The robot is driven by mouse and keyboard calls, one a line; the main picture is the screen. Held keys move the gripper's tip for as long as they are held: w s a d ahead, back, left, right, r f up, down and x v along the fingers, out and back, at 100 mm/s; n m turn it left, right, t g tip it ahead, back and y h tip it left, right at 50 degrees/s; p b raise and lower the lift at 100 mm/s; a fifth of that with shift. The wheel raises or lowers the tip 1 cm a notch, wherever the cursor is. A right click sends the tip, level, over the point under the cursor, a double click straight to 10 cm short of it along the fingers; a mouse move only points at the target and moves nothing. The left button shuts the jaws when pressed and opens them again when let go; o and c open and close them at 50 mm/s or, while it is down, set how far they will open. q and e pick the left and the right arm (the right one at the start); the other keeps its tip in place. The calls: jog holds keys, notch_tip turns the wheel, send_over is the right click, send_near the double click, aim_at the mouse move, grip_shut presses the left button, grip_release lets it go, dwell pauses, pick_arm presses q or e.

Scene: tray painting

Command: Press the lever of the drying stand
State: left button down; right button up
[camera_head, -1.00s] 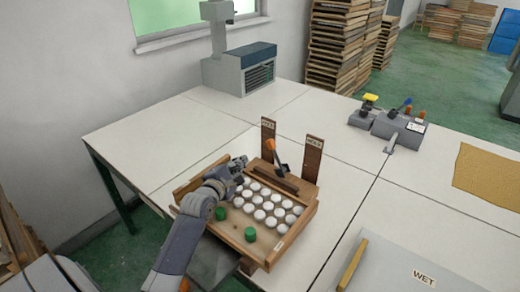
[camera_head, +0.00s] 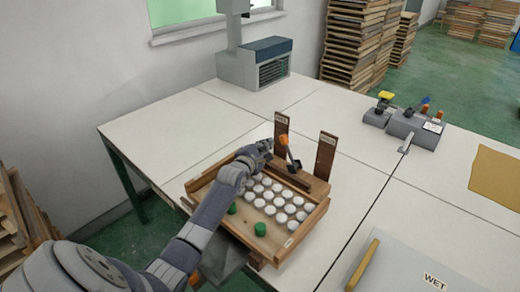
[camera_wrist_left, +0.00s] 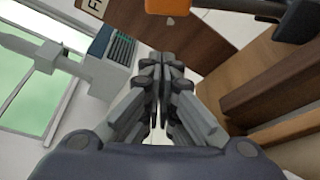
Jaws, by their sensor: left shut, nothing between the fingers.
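The drying stand (camera_head: 311,185) is a wooden base with two upright brown posts, behind a wooden tray (camera_head: 284,248) of white round pieces and a few green ones. Its lever (camera_head: 292,160) is a dark bar with an orange tip (camera_head: 283,138), leaning up and left between the posts. The orange tip also shows at the top of the left wrist view (camera_wrist_left: 168,6), in front of a labelled brown post (camera_wrist_left: 190,42). My left gripper (camera_head: 268,145) is shut and empty, just left of the tip; I cannot tell if they touch. My right gripper is out of view.
A grey machine with a blue top (camera_head: 255,65) stands at the back left of the white tables. Grey devices with coloured levers (camera_head: 405,125) stand at the right. A panel marked WET (camera_head: 405,268) lies at the front right. The table left of the stand is clear.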

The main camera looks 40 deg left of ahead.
aim_at(288, 151)
pick_arm(q)
jog(key=d, duration=0.1)
jog(key=d+r, duration=0.2)
jog(key=shift+s+d+p, duration=0.1)
jog(key=shift+s+p, duration=0.15)
jog(key=shift+p, duration=0.15)
jog(key=shift+f, duration=0.1)
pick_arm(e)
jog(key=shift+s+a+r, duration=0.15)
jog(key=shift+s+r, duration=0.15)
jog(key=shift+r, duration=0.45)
